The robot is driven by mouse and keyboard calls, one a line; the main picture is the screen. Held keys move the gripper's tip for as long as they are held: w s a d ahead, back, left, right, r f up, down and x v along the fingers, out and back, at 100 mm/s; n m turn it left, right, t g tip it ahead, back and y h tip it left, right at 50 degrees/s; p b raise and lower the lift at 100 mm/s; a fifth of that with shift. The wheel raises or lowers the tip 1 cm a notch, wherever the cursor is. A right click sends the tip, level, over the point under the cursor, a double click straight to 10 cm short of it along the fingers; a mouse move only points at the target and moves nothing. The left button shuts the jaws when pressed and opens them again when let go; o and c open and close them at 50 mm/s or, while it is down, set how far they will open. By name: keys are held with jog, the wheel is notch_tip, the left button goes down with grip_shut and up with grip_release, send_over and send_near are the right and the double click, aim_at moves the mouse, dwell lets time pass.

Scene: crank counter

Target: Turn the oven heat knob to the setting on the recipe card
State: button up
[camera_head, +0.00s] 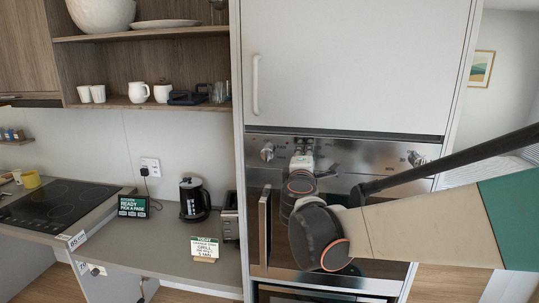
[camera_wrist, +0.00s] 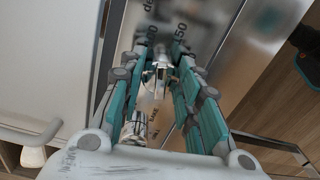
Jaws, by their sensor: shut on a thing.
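The steel oven front (camera_head: 350,148) is set in the tall cabinet. One knob (camera_head: 267,152) shows at the left of its panel and another (camera_head: 417,158) at the right. My gripper (camera_head: 302,148) is at the panel just right of the left knob and hides what it holds there. In the wrist view, my gripper's teal fingers (camera_wrist: 163,62) are shut on a small metal knob (camera_wrist: 161,72); printed marks, one ending in "50", lie beyond it. The left knob also shows lower in that view (camera_wrist: 135,128). The recipe card (camera_head: 205,248) stands on the counter; "GRILL" and "5 MIN" are legible.
A vertical oven handle (camera_head: 264,225) stands out below the left knob. A hob (camera_head: 60,205) is further left.

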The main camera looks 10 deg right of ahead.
jog(key=m, duration=0.8)
jog(key=m+b, duration=0.1)
jog(key=m, duration=1.5)
jog(key=shift+s+a+f, duration=0.15)
jog(key=shift+s, duration=0.15)
jog(key=shift+m+y, duration=0.3)
jog(key=shift+m, duration=0.1)
jog(key=o, duration=1.1)
jog(key=shift+w, duration=0.1)
